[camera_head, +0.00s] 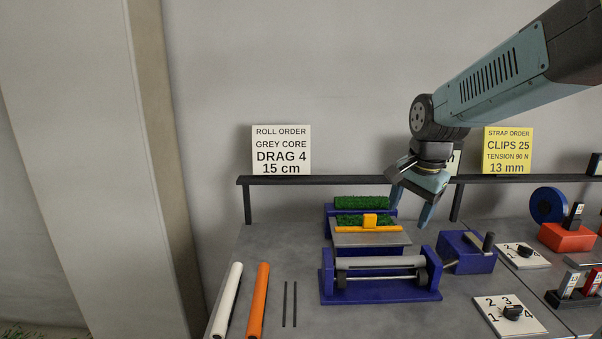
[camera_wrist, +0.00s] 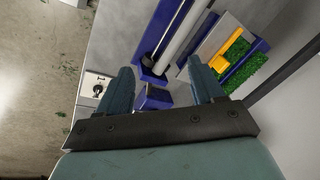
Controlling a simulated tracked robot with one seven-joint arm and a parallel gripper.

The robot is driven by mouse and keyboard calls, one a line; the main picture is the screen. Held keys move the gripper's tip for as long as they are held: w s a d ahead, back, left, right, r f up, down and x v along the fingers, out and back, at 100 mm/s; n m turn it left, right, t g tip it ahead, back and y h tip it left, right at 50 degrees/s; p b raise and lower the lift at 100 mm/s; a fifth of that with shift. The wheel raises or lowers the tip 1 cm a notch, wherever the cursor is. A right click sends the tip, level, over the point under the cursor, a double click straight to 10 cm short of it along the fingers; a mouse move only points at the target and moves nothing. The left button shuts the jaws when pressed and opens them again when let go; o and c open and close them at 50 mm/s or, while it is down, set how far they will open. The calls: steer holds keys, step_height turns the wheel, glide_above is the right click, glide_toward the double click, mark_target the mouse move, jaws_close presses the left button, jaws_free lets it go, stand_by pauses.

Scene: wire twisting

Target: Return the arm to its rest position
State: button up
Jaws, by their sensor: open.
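My gripper (camera_head: 413,205) hangs from the arm at the upper right of the head view, fingers pointing down. It is open and empty, above the back of the bench, just right of the blue fixture with the green turf strips (camera_head: 362,203). In the wrist view both fingers of my gripper (camera_wrist: 163,85) are spread with nothing between them but the bench stations beyond. My arm comes in from the upper right corner and bends down at the wrist.
Below stand a blue roller stand (camera_head: 380,296) and a blue crank box (camera_head: 468,252). White (camera_head: 227,300) and orange (camera_head: 257,300) rolls lie at left. A dark rail (camera_head: 320,180) runs along the back, bearing sign cards (camera_head: 281,150). Numbered dial plates (camera_head: 508,315) lie at right. Bare bench shows at front left.

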steer(key=s+r+n+t, duration=0.2)
steer(key=s+n, duration=0.7)
steer(key=s, duration=0.6)
steer(key=shift+s+r+n+t, duration=0.2)
steer(key=shift+r+n+t, duration=0.2)
steer(key=shift+r, duration=0.5)
steer(key=shift+d, duration=0.1)
steer(key=shift+c, duration=0.2)
